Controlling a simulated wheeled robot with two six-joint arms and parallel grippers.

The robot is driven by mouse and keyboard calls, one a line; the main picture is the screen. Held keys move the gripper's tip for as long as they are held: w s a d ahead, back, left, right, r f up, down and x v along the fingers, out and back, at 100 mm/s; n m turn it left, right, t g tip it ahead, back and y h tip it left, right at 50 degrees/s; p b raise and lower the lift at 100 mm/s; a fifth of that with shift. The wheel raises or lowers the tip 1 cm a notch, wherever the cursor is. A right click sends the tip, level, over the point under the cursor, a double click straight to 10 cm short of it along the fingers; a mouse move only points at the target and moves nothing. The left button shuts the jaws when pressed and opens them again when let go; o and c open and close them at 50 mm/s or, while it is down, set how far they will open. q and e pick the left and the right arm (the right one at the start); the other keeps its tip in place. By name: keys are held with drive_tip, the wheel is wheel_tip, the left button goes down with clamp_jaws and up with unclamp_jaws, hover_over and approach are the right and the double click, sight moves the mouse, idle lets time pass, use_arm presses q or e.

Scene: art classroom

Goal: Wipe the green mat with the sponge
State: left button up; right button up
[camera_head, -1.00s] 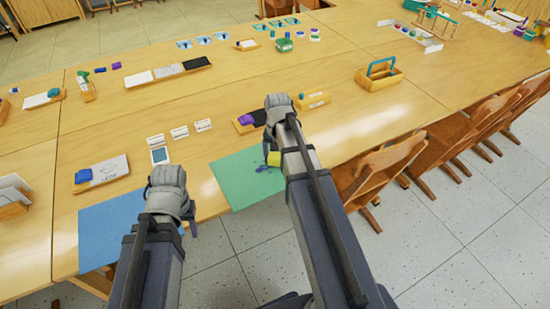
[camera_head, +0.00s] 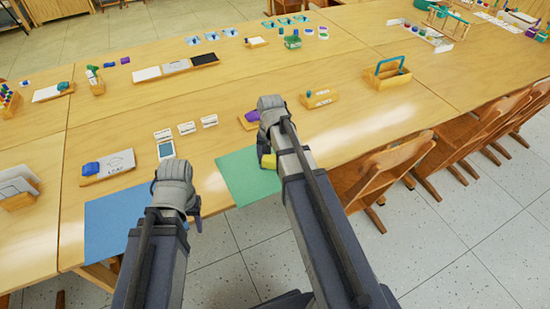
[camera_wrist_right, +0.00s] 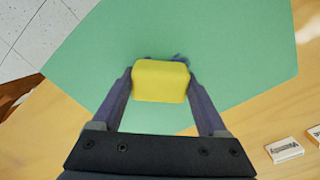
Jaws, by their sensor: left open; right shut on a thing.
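The green mat (camera_head: 240,183) lies on the wooden table near its front edge; it fills much of the right wrist view (camera_wrist_right: 235,75). My right gripper (camera_wrist_right: 160,85) is shut on the yellow sponge (camera_wrist_right: 160,80), which is over the mat. In the head view the sponge (camera_head: 269,160) shows beside my right arm, which hides part of the mat. A dark purple mark (camera_wrist_right: 181,59) on the mat shows just beyond the sponge, partly hidden by it. Whether the sponge touches the mat is not clear. My left gripper (camera_head: 193,213) is open and empty near the blue mat.
A blue mat (camera_head: 105,220) lies left of the green one. Small cards (camera_head: 186,128), a tray with a purple item (camera_head: 252,116) and a wooden box with a blue handle (camera_head: 387,75) stand behind. Wooden chairs (camera_head: 375,178) line the right edge.

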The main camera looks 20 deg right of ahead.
sight(261, 166)
drive_tip(key=shift+s+a, duration=0.1)
drive_tip(key=shift+a, duration=1.65)
drive_tip(key=shift+w+r, duration=0.1)
drive_tip(key=shift+w, duration=0.5)
drive_tip(key=shift+d, duration=0.1)
drive_tip(key=shift+w+d, duration=0.15)
drive_tip(key=shift+d, duration=1.7)
drive_tip(key=shift+d, duration=0.1)
